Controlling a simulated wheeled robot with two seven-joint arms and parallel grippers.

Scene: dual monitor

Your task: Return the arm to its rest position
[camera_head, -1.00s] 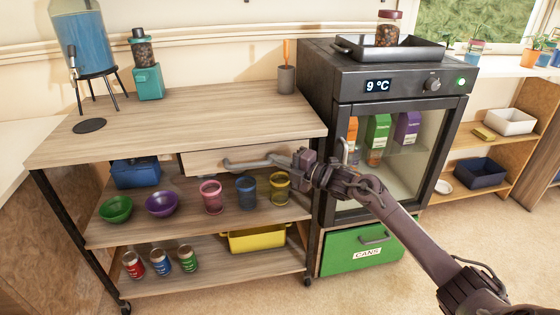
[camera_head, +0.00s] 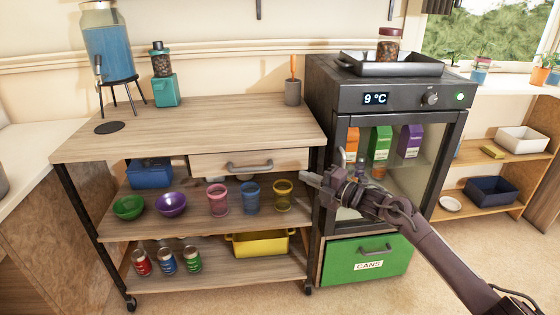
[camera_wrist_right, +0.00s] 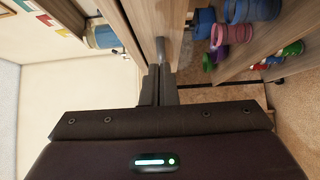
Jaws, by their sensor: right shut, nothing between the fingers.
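My right arm comes in from the lower right in the head view. Its gripper (camera_head: 312,178) is shut and empty, just right of the cart's drawer (camera_head: 250,162) and in front of the gap between cart and fridge. The drawer sits under the cart top and its grey handle (camera_head: 250,167) is clear of the gripper. In the right wrist view the shut fingers (camera_wrist_right: 158,85) point toward the cart, with the drawer handle (camera_wrist_right: 160,48) beyond the tips. My left gripper is not in view.
The wooden cart (camera_head: 200,125) holds bowls, cups, cans and a yellow bin (camera_head: 260,243) on its shelves. The black fridge (camera_head: 388,100) stands at its right, above a green CANS drawer (camera_head: 367,261). Floor in front is clear.

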